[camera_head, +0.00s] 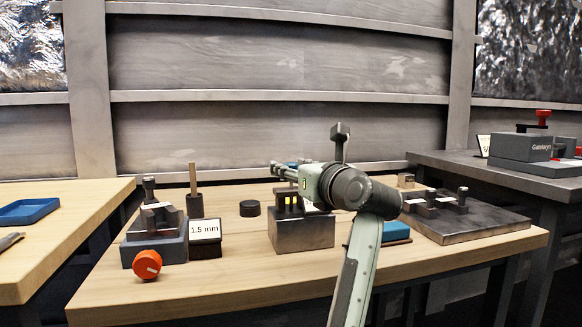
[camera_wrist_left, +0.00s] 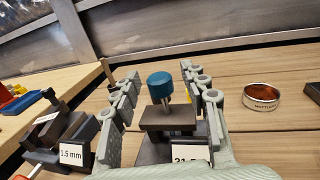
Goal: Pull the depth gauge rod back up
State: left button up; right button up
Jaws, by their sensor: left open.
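The depth gauge shows in the left wrist view as a teal knob (camera_wrist_left: 160,86) on a short steel rod, above a dark crosspiece (camera_wrist_left: 168,118) on a block. In the head view its dark block (camera_head: 303,234) stands mid-table, and a bit of the teal knob (camera_head: 292,166) shows by my fingers. My left gripper (camera_head: 285,171) is over the block. In the wrist view its open fingers (camera_wrist_left: 162,80) stand either side of the knob, with visible gaps. The rod's lower end is hidden. My right gripper is in neither view.
A clamp fixture with an orange knob (camera_head: 147,264) and a 1.5 mm sign (camera_head: 205,230) stand left. A black puck (camera_head: 250,208) lies behind. A dark plate (camera_head: 470,229) with clamps is at right. The wooden table's (camera_head: 240,285) front strip is clear.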

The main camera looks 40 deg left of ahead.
pick_arm(q)
jog(key=shift+w+a, duration=0.15)
jog(key=shift+a, duration=0.1)
grip_shut()
dwell(0.3)
